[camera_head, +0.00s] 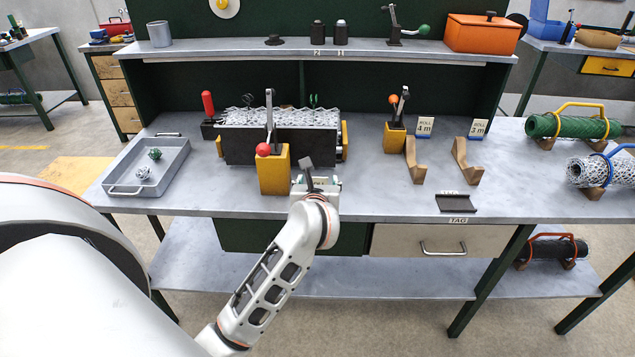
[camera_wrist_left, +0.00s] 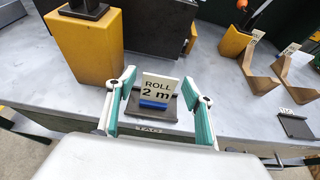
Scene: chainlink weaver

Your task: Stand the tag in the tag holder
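A white tag (camera_wrist_left: 158,85) reading "ROLL 2 m" with a blue strip at its foot shows in the left wrist view, roughly upright at a dark holder (camera_wrist_left: 172,112) with a TAG label at the bench's front edge. I cannot tell whether it is fully seated. My left gripper (camera_wrist_left: 158,78) is open, its teal-padded fingers on either side of the tag; I see no clear contact. In the head view the gripper (camera_head: 316,182) mostly hides this tag. A similar dark holder (camera_head: 457,203), empty and labelled TAG, lies further right. My right gripper is not in view.
A yellow post with a red-knobbed lever (camera_head: 273,173) stands close left of the gripper, before the mesh roller. Wooden cradles (camera_head: 415,165) stand right, with "4 m" (camera_head: 425,126) and "3 m" (camera_head: 479,127) tags behind. A grey tray (camera_head: 168,170) is at left.

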